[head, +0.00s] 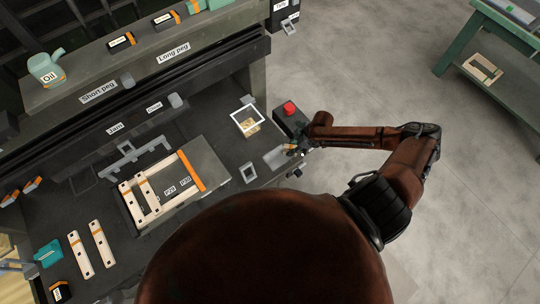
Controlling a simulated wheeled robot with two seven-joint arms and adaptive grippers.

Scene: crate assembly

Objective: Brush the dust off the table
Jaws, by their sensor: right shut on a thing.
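The dark work table (205,130) runs from the lower left to the centre of the head view. My right gripper (295,149) is at the table's right end, low over the surface, shut on a small tool with an orange part and a pale grey, flat end (275,158). I take this tool to be the brush, but it is too small to be sure. I cannot tell if the patch is dust. My left gripper is not in view.
A red button on a dark box (289,109) stands close beside my right gripper. A crate part with white and orange strips (190,168) lies mid-table, and loose strips (78,255) lie at left. A shelf with an oil can (45,68) runs behind. Open floor is at right.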

